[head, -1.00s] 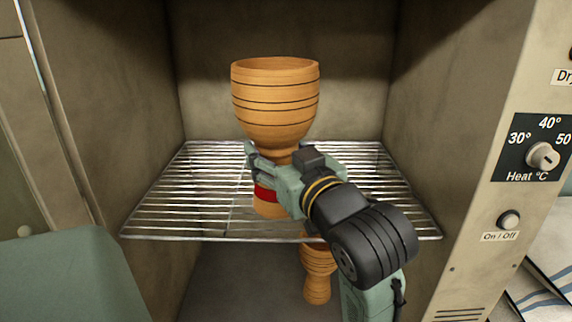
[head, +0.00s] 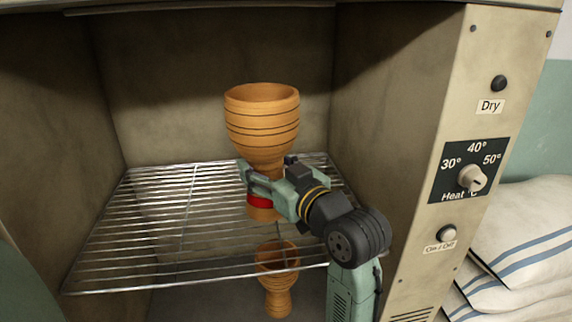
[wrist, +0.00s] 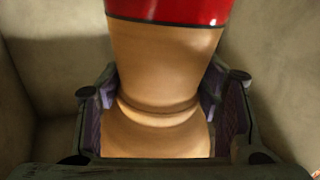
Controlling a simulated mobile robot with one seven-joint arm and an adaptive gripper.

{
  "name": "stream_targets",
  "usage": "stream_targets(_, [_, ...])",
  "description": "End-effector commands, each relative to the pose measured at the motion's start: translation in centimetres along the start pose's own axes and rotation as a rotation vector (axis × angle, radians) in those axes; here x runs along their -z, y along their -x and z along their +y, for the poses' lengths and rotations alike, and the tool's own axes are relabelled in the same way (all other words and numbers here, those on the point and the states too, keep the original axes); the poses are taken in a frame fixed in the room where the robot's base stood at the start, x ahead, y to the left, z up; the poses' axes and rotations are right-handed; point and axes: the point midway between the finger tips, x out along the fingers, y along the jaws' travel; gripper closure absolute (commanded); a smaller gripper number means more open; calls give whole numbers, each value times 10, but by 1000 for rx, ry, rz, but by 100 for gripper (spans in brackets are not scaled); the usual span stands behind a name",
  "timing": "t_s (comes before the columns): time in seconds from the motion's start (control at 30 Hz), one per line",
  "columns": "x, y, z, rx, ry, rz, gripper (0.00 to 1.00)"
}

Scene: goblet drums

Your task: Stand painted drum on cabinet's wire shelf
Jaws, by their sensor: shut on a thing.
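The painted drum (head: 262,125) is an orange-tan goblet drum with dark rings on its bowl and a red band low on its stem. It is upright inside the cabinet (head: 450,110), over the wire shelf (head: 150,220). Its foot appears at shelf level; I cannot tell whether it touches the wires. My gripper (head: 268,180) is shut on the narrow stem, between the bowl and the red band. In the wrist view the drum's stem (wrist: 165,65) fills the space between the two fingers, with the red band at the top.
A second tan drum (head: 277,258) stands below the shelf, partly seen through the wires. The shelf's left half is bare. The cabinet walls close in at left, right and back. A heat dial (head: 472,178) is on the right front panel. Striped white sacks (head: 525,230) lie outside at right.

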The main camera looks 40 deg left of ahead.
Motion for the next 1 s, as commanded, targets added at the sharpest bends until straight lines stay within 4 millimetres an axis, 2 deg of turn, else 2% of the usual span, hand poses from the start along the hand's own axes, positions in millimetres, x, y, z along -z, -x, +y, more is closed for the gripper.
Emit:
stream_targets(0.03, [1, -2, 13, -3, -3, 3, 100])
stream_targets(0.13, [-2, -5, 29, -1, -1, 3, 100])
stream_targets(0.47, [-8, -11, 60, -1, -1, 4, 100])
stream_targets(0.6, [-31, -11, 54, 1, -3, 2, 100])
stream_targets(0.7, [-40, -10, 54, 0, -1, 4, 100])
stream_targets(1.0, [-44, -10, 53, 0, 3, 6, 100])
